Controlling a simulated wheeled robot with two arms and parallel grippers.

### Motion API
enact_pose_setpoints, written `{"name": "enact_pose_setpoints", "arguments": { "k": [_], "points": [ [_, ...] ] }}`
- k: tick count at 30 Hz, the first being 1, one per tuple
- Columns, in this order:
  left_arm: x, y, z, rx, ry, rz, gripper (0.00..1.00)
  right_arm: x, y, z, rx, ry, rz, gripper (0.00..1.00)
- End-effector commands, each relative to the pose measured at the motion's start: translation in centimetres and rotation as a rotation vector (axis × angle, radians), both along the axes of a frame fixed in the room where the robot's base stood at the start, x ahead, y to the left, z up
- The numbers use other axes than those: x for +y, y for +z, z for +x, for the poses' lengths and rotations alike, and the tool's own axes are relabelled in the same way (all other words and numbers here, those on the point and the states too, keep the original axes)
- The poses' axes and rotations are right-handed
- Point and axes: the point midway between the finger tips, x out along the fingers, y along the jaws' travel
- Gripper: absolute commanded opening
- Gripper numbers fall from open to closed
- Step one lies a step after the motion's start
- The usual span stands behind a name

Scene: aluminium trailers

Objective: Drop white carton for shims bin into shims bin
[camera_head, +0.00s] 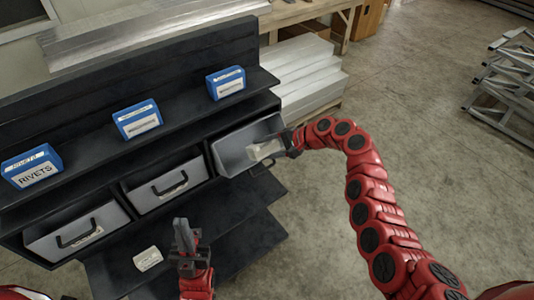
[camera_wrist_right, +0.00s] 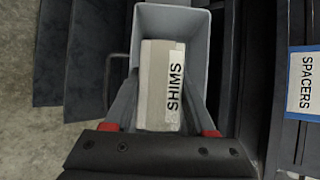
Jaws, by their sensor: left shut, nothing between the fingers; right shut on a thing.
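A white carton (camera_wrist_right: 160,85) with a SHIMS label is held in my right gripper (camera_head: 283,146), between its two fingers. It also shows in the head view (camera_head: 265,150). The carton is over the mouth of the pulled-out grey bin (camera_head: 235,153) at the right end of the bin row. In the right wrist view the bin's grey walls (camera_wrist_right: 200,22) surround the carton's far end. Whether the carton touches the bin floor cannot be told. My left gripper (camera_head: 182,232) is shut and empty, in front of the lower shelf, away from the bin.
Two other grey bins (camera_head: 165,187) (camera_head: 78,232) sit in the row to the left. Blue boxes (camera_head: 137,119) stand on the shelf above. Another white carton (camera_head: 148,258) lies on the lower shelf, left of my left gripper. Open floor lies to the right.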

Motion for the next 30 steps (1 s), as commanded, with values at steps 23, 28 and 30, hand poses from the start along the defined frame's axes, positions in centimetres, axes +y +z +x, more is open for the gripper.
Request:
{"name": "enact_pose_setpoints", "arguments": {
  "k": [23, 28, 30],
  "points": [
    [0.0, -6.5, 0.0, 0.0, 0.0, 0.0, 0.0, 1.8, -3.0, 2.3, 0.005, 0.001, -0.002, 0.0],
    [0.0, -7.8, 0.0, 0.0, 0.0, 0.0, 0.0, 2.2, -3.5, 2.8, 0.002, 0.004, -0.003, 0.0],
    [0.0, -8.3, 0.0, 0.0, 0.0, 0.0, 0.0, 2.3, -3.7, 3.0, 0.002, 0.002, -0.003, 0.0]
  ]
}}
